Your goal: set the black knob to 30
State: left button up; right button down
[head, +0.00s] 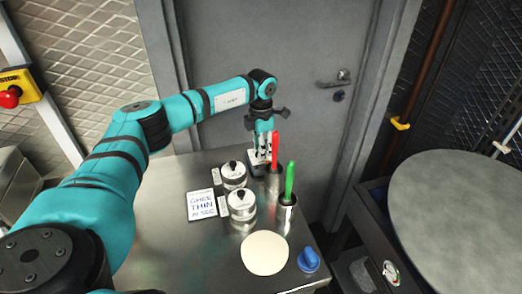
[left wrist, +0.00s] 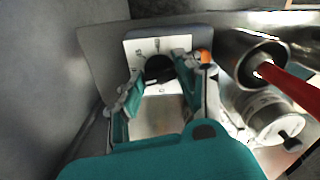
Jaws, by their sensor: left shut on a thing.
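The black knob (left wrist: 158,68) sits on the pale marked face (left wrist: 180,43) of a small dark-edged box in the left wrist view. My left gripper (left wrist: 159,74) has its two fingers on either side of the knob and is shut on it. The fingers hide part of the knob, and I cannot read its pointer or the scale marks. In the head view my left gripper (head: 262,148) reaches down at the far edge of the steel table, over the box (head: 256,165). The knob is hidden there. My right gripper is not in view.
A red-handled tool (head: 275,148) stands in a metal cup close beside the gripper. A green-handled tool (head: 290,180) stands in another cup (head: 287,212). Two lidded tins (head: 242,206), a sign (head: 201,206), a dough disc (head: 264,253) and a blue knob (head: 308,260) are nearer.

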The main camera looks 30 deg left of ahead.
pick_arm(q)
jog(key=shift+m+b, duration=0.4)
jog(key=shift+m, duration=0.6)
jog(key=shift+r, duration=0.1)
jog(key=o, duration=1.1)
jog(key=shift+o, duration=0.2)
notch_tip(320, 180, up, 12)
